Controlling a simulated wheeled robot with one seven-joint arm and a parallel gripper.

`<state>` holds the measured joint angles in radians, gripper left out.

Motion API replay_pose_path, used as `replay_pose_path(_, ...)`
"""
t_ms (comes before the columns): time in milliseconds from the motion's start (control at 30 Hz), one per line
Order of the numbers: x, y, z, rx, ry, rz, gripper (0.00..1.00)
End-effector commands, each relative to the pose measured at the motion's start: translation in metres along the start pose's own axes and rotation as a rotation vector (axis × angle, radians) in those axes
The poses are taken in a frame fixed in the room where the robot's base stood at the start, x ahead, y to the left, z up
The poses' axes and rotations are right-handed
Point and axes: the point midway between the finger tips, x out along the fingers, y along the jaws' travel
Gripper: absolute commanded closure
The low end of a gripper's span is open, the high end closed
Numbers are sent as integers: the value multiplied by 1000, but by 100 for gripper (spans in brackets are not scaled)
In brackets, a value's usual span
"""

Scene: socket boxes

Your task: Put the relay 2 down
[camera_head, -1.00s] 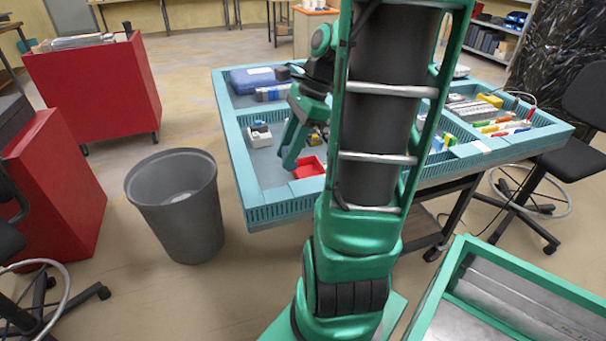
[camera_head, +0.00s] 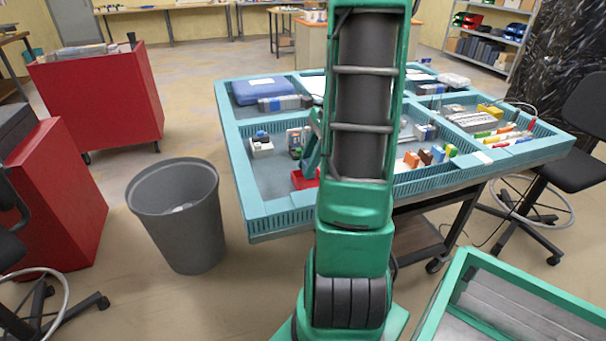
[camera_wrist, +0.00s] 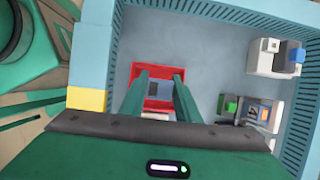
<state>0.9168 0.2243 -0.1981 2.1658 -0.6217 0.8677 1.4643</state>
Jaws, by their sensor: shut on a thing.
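My gripper (camera_wrist: 162,78) points down over a red tray (camera_wrist: 137,70) in the wrist view, its two green fingers reaching toward it. It is shut on a small grey-blue block (camera_wrist: 154,89) between the fingers, which appears to be relay 2. The fingers cover part of the tray, and whether the block touches its floor cannot be told. In the head view the red tray (camera_head: 301,181) is in the near left compartment of the blue table (camera_head: 282,218). There my arm hides most of the gripper and the block.
A white block with a blue top (camera_head: 261,145) and another small device (camera_head: 296,138) stand in the same compartment. They also show at right in the wrist view. A grey bin (camera_head: 180,215) stands left of the table. Grey floor lies bare around the tray.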

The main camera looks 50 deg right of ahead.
Motion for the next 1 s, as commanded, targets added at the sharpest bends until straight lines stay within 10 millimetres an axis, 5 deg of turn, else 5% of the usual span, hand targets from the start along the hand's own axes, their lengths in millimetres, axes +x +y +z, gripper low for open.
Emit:
replay_pose_path(200, 27, 1, -10, 2, -1, 3, 98)
replay_pose_path(567, 31, 1, -12, 0, 0, 2, 98)
replay_pose_path(600, 31, 1, -12, 0, 0, 2, 68)
replay_pose_path(667, 31, 1, -12, 0, 0, 1, 54)
replay_pose_path(1000, 30, 1, -11, -1, 1, 1, 52)
